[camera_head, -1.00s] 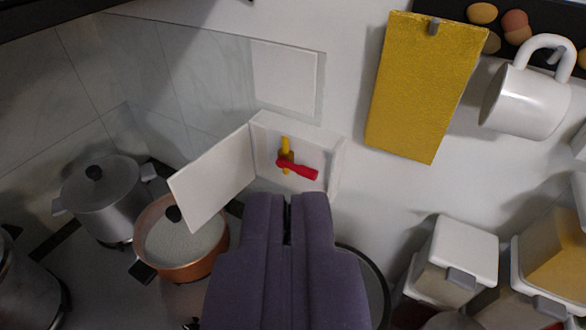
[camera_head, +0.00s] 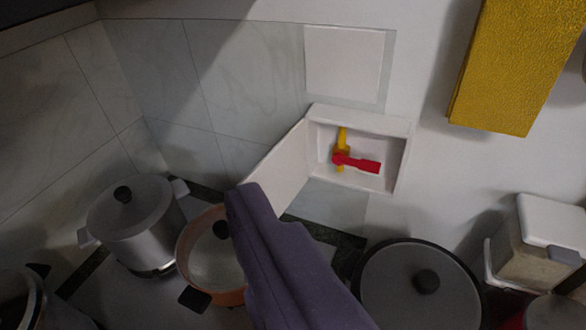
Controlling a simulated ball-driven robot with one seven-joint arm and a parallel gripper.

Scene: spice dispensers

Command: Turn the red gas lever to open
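The red gas lever (camera_head: 358,163) sits in a white wall box (camera_head: 402,160) on a yellow pipe (camera_head: 343,137). The lever points right and slightly down, across the upright pipe. The box's white door (camera_head: 278,172) stands open to the left, its lower part hidden behind my gripper. My purple gripper (camera_head: 242,192) is below and left of the lever, apart from it in the picture. It overlaps the door's edge, and I cannot tell whether it touches it. It is seen side-on, so the gap between its fingers does not show.
A copper pan (camera_head: 205,270) and a steel pot (camera_head: 133,222) stand at lower left. A dark-lidded pan (camera_head: 415,290) stands below the box. A lidded container (camera_head: 530,255) is at right. The wall around the box is clear.

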